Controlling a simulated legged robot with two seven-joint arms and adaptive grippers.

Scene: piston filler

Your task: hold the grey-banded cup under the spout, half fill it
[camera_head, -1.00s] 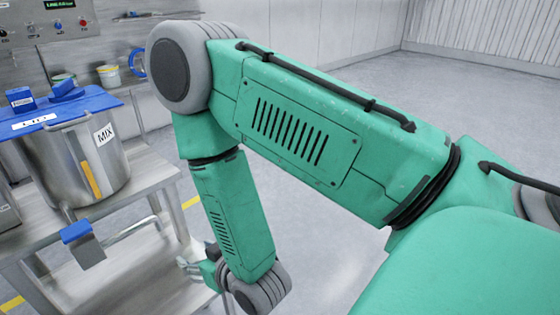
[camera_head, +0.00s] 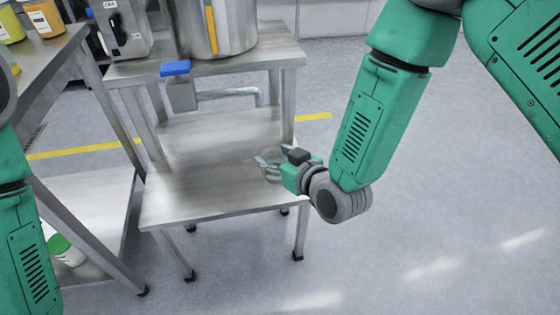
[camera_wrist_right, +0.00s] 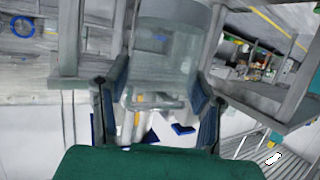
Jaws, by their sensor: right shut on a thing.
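My right gripper (camera_head: 268,167) is shut on a clear cup (camera_wrist_right: 165,50). In the head view the cup is small and faint at the fingertips, above the right side of the lower steel shelf. The steel pipe spout (camera_head: 232,94) runs right from a valve with a blue handle (camera_head: 175,68). The cup is below and apart from the pipe's end. I cannot tell whether the cup holds anything. My left gripper is outside the view.
The steel vessel (camera_head: 218,28) stands on the upper shelf, above the lower shelf (camera_head: 205,195). The stand's right front leg (camera_head: 288,105) is close to my right gripper. A side table (camera_head: 40,65) at left carries jars. The floor at right is clear.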

